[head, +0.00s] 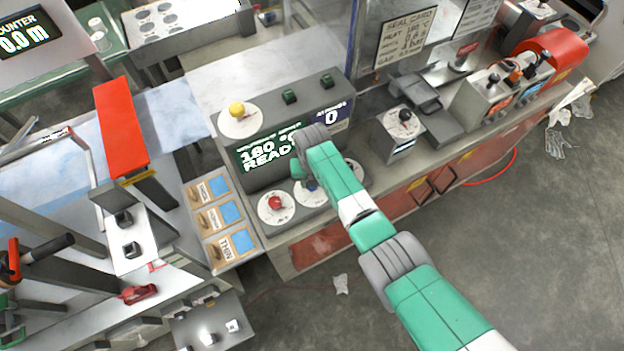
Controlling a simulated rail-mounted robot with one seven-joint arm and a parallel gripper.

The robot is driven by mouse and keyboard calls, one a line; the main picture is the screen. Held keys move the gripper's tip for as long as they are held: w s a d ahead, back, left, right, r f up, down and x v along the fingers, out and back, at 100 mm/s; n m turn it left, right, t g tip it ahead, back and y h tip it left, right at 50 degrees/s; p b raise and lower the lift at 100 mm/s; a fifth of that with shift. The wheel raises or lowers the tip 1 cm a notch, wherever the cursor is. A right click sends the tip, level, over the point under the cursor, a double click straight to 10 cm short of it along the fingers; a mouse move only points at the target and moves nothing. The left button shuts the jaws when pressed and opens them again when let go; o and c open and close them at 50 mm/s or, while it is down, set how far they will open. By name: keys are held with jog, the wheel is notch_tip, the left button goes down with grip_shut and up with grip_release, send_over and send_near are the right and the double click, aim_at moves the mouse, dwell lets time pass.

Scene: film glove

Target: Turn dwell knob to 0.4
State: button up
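A grey control panel (262,178) stands in the middle with a green display (254,157) reading "180" and "READY". A red knob (276,203) on a white round dial is in its front row. A blue knob (312,186) is to the right, mostly covered by my arm. A third dial (357,170) shows only its edge behind my arm. A yellow knob (237,110) sits on a dial at the upper left. Labels are too small to tell which is dwell. My arm reaches over the panel, and my gripper fingers are hidden behind it.
A seal card (405,35) stands behind. Sample cards (214,218) lie left of the panel. A grey box with a black knob (404,116) is to the right.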

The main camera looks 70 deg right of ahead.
jog(key=o, duration=1)
jog(key=shift+c, duration=0.2)
notch_tip(320, 180, up, 8)
jog(key=shift+f+p, duration=0.1)
jog(key=shift+p, duration=0.45)
jog(key=shift+s, duration=0.1)
